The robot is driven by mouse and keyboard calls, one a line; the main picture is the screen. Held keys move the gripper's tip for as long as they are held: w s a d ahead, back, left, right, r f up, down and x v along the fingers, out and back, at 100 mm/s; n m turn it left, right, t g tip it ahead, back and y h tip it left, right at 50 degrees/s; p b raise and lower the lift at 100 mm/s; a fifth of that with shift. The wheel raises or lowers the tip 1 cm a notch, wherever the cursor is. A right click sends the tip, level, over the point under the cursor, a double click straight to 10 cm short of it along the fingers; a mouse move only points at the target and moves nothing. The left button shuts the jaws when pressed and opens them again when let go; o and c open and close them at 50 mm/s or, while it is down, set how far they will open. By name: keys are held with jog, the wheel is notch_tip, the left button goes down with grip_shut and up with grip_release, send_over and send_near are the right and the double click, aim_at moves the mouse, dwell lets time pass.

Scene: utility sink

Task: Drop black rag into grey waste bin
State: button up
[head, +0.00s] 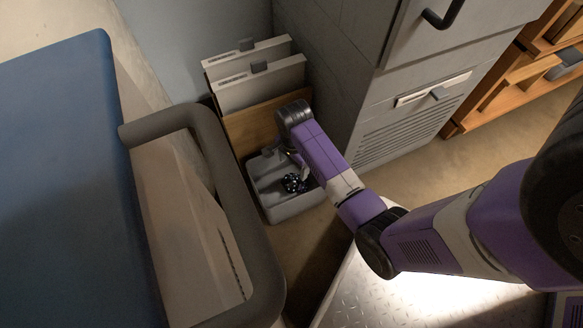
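The grey waste bin (287,209) stands on the floor in the head view, in the gap between the blue-topped unit and the grey cabinet. A small dark, light-speckled bundle (293,183), which looks like the black rag, shows within the bin's opening. I cannot tell whether it rests in the bin or hangs from my gripper. My gripper (298,171) points down over the bin, just above the bundle. My wrist and forearm hide most of it, so its fingers cannot be made out.
Upright panels or folders (262,80) and a brown board (252,126) stand behind the bin. A dark rounded rail (227,185) borders the left side. The grey cabinet (408,95) with a vent is close on the right. A wooden shelf (515,80) stands farther right.

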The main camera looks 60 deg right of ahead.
notch_tip(320, 180, up, 8)
jog(key=p, duration=0.4)
dwell(0.3)
jog(key=shift+s+f, duration=0.1)
jog(key=shift+f, duration=0.05)
